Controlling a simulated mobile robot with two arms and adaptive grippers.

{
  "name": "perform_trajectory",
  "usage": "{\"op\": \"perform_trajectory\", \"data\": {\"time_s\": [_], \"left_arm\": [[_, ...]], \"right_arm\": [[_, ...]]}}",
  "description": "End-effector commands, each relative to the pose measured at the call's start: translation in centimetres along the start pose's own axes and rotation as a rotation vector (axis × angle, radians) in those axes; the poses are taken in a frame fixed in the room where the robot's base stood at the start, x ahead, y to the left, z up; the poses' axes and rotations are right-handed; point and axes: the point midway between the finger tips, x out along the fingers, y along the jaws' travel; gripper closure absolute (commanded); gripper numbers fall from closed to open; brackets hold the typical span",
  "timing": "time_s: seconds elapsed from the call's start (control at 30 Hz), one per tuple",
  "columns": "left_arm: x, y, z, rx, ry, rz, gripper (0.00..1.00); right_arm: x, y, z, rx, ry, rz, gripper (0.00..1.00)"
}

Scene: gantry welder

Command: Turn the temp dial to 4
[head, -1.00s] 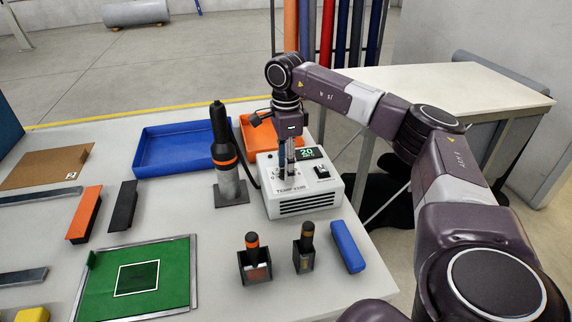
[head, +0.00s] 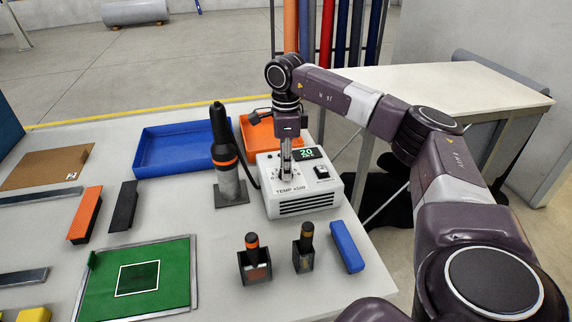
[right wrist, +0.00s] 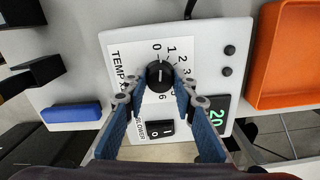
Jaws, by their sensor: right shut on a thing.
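The temp dial (right wrist: 160,73) is a black round knob on the white welding station (head: 305,204). In the right wrist view its pale pointer line looks roughly in line with the 0 on the printed scale; 1, 2, 3 and 6 are readable, and the 4 is hidden by a finger. My right gripper (head: 286,176) reaches down onto the station's panel from above, and its fingers (right wrist: 160,88) are shut on the dial from both sides. In the head view the fingers hide the dial. My left gripper is not in view.
A small display (head: 308,153) reads 20, with a black power rocker switch (head: 322,172) below it. Blue (head: 180,150) and orange (head: 258,136) trays lie behind. Two small holders with tools stand in front.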

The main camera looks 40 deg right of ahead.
Motion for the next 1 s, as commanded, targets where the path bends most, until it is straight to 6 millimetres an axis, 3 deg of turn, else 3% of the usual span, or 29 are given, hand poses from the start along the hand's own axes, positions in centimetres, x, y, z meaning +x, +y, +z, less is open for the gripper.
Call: {"op": "perform_trajectory", "data": {"time_s": [1.0], "left_arm": [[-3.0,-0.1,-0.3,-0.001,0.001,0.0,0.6]], "right_arm": [[-0.3,-0.1,0.1,0.95,-0.004,-0.002,0.99]]}}
